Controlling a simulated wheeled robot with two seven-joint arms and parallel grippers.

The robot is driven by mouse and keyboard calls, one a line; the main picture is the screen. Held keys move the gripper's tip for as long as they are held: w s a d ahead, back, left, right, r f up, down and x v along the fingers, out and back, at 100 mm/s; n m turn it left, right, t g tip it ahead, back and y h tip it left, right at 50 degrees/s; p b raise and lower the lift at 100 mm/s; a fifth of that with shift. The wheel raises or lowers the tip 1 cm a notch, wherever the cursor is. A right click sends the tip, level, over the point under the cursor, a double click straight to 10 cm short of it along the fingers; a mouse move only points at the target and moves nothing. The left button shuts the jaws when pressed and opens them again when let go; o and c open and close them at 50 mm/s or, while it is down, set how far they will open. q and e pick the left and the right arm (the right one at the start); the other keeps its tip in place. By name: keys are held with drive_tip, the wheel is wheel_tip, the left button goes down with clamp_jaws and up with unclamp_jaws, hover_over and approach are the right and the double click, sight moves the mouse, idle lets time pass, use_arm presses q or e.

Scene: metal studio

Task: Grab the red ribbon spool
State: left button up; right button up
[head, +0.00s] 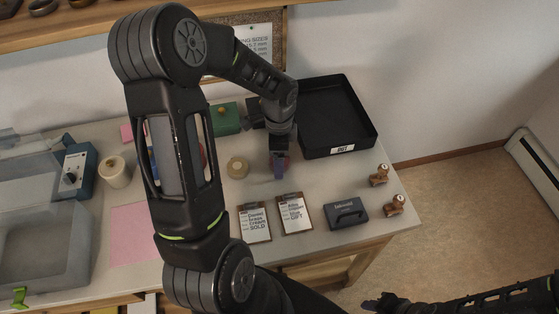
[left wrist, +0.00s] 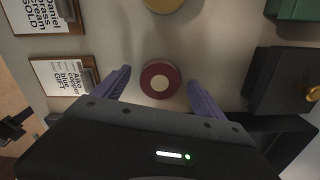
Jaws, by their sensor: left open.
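The red ribbon spool (left wrist: 147,80), a red disc with a pale centre, sits on the table between the two purple fingers of my left gripper (left wrist: 159,77) in the left wrist view. The fingers are spread, with a visible gap on each side of the spool. In the head view my left gripper (head: 280,172) points down at the table and mostly hides the spool. My right gripper (head: 376,303) is at the bottom right, low and away from the table; its jaw state is unclear.
A cream spool (head: 238,168) stands just left of my left gripper. Two clipboards (head: 254,224) and a dark case (head: 346,212) lie in front. A black tray (head: 366,121) is behind to the right, a green box (head: 225,119) behind to the left. Small brown stands (head: 379,176) are at right.

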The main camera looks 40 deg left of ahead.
use_arm(q)
drive_tip(key=c, duration=1.4)
wheel_tip(320, 180, up, 10)
drive_tip(key=shift+r+b, duration=0.1)
drive_tip(key=shift+b, duration=0.3)
idle(0.3)
